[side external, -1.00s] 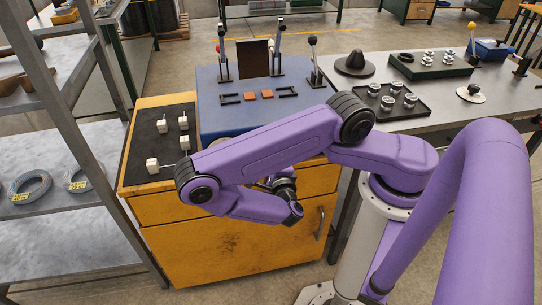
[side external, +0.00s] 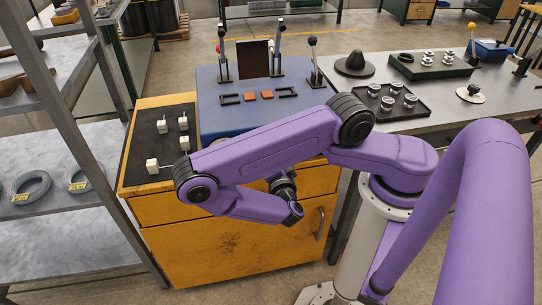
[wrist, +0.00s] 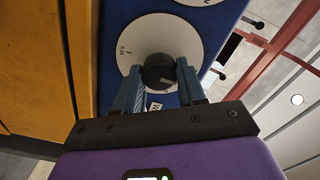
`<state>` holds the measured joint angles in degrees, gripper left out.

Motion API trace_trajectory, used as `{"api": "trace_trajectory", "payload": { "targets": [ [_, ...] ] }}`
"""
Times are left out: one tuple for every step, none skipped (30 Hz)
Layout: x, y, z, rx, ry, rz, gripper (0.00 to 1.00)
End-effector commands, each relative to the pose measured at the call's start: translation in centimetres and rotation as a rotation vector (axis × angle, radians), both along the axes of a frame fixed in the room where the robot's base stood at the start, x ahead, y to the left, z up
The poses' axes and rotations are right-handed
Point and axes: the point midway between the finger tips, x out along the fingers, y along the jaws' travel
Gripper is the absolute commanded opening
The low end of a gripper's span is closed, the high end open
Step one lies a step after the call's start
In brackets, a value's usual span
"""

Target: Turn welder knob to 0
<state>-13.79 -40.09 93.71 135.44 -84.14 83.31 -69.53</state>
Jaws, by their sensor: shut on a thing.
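The welder is the blue box (side external: 213,122) on the yellow cabinet in the side view. Its front is mostly hidden behind my purple arm. In the wrist view a round black knob (wrist: 158,70) sits on a white dial plate (wrist: 142,30) on the blue face (wrist: 112,15). The dial has small marks near its left edge, too small to read surely. My gripper (wrist: 159,78) has one finger on each side of the knob and is shut on it. A pale mark shows on the knob's lower right.
A second white dial (wrist: 200,2) is partly in view at the top of the wrist view.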

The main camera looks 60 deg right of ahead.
Motion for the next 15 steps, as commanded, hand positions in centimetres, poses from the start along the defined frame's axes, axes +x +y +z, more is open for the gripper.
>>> {"api": "trace_trajectory", "payload": {
  "targets": [
    [0.01, 0.06, -0.06, -0.006, 0.009, 0.002, 0.09],
    [0.01, 0.06, -0.06, -0.010, 0.015, 0.002, 0.09],
    [0.01, 0.06, -0.06, -0.016, 0.021, 0.002, 0.09],
    [0.01, 0.06, -0.06, -0.019, 0.023, 0.002, 0.09],
    [0.01, 0.06, -0.06, -0.022, 0.026, 0.002, 0.09],
    [0.01, 0.06, -0.06, -0.024, 0.028, 0.002, 0.10],
    [0.00, 0.06, -0.07, -0.026, 0.031, 0.002, 0.10],
    [0.01, 0.06, -0.06, -0.027, 0.031, 0.002, 0.10],
    [0.01, 0.05, -0.07, -0.028, 0.033, 0.002, 0.10],
    [0.01, 0.05, -0.07, -0.029, 0.033, 0.002, 0.10],
    [0.01, 0.05, -0.07, -0.029, 0.033, 0.002, 0.10],
    [0.01, 0.05, -0.07, -0.029, 0.033, 0.002, 0.10],
    [0.01, 0.05, -0.07, -0.029, 0.033, 0.002, 0.10],
    [0.01, 0.05, -0.07, -0.029, 0.033, 0.002, 0.10],
    [0.01, 0.05, -0.07, -0.029, 0.033, 0.002, 0.10]
  ]
}}
